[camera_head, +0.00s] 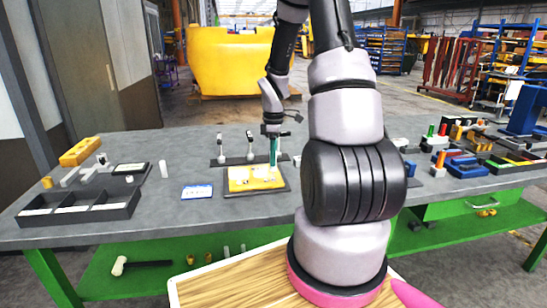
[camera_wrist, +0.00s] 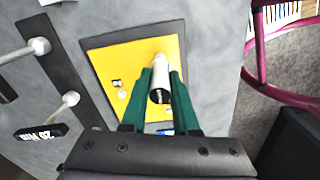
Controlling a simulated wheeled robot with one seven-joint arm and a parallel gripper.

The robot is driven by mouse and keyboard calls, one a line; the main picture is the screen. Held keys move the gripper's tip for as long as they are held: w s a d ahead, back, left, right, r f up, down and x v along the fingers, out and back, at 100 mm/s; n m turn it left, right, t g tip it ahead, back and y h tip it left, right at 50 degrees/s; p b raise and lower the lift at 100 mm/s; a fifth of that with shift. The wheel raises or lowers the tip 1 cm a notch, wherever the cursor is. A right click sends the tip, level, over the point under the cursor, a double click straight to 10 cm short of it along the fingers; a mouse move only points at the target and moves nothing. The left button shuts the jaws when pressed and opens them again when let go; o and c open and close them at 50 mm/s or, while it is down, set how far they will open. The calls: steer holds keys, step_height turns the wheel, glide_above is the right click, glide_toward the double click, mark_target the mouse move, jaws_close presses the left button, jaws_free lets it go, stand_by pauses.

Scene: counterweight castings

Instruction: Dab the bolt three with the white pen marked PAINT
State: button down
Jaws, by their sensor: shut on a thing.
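My gripper (camera_head: 273,152) hangs over the yellow plate (camera_head: 240,180), its green fingers pointing down. In the wrist view the green fingers (camera_wrist: 160,90) are closed on a white pen (camera_wrist: 160,72) with a dark end towards the camera. Its marking cannot be read. The yellow plate (camera_wrist: 105,60) lies on a dark base below the fingers. Small bolt-like spots (camera_wrist: 117,83) show on the plate left of the pen. Their numbers cannot be read, and the pen and fingers hide part of the plate. Whether the pen touches the plate cannot be told.
A dark rack (camera_head: 232,161) with upright metal-headed tools stands behind the plate. A blue-and-white card (camera_head: 196,191) and an upright white cylinder (camera_head: 163,169) are left of it. A dark compartment tray (camera_head: 80,216) sits at the far left. Blue blocks (camera_head: 466,167) and other items crowd the right.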

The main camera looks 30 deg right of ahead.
steer(key=shift+f, duration=0.55)
stand_by(1.7)
steer(key=shift+r, duration=3.1)
